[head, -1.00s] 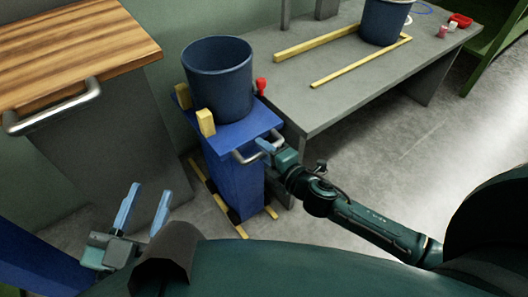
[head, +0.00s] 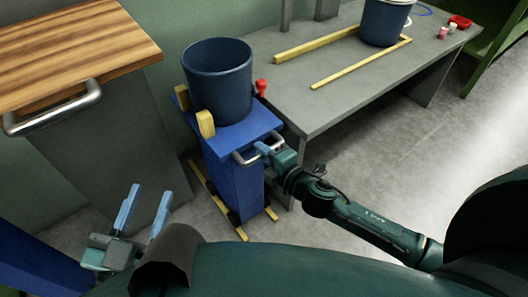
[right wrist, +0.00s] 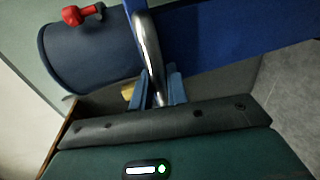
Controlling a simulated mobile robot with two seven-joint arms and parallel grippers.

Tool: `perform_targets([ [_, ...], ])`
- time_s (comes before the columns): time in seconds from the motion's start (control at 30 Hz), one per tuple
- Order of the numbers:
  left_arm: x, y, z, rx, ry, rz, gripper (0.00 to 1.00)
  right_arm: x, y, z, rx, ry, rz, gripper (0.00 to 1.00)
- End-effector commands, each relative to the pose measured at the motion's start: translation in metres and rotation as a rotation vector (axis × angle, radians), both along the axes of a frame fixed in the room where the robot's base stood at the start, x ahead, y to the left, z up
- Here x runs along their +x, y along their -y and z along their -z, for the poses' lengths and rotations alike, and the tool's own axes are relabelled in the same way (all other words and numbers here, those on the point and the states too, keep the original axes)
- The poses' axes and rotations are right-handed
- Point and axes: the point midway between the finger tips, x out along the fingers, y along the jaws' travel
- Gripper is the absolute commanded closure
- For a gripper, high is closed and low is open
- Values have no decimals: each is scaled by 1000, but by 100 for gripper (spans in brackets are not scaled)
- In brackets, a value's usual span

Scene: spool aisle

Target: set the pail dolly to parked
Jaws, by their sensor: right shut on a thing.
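The pail dolly (head: 236,185) is a blue box-shaped cart with a metal handle bar on its front. A dark blue pail (head: 218,85) stands upright on its top between yellow blocks (head: 205,124). The dolly stands between yellow floor strips (head: 217,205), against the bench's left end. My right gripper (head: 264,148) is shut on the dolly's handle (head: 245,157); the right wrist view shows the metal bar (right wrist: 151,55) between the fingers. My left gripper (head: 145,212) is open and empty at the lower left, apart from the dolly.
A grey bench (head: 330,60) stands to the right, with yellow rails (head: 360,62) and another pail (head: 383,22). A red knob (head: 261,86) shows beside the dolly's pail. A wood-topped grey cart (head: 75,50) stands at left. The floor at right is clear.

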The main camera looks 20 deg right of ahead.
Motion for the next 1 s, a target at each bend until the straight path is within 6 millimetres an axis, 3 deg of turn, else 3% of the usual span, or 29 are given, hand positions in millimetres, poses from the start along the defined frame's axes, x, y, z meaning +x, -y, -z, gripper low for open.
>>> perform_targets([
  [0.17,1,-1,0,3,0,-2,64,3,-1,0,0,0,0,100],
  [0.27,1,-1,-3,6,2,-2,64,18,-5,-1,1,2,2,100],
  [0.5,1,-2,1,24,4,-7,64,80,-28,-1,2,3,4,100],
  [0.7,1,-2,10,12,-12,-5,64,122,-43,1,1,2,3,100],
  [1.0,-1,1,-1,-12,0,4,64,136,-48,-1,0,1,3,100],
])
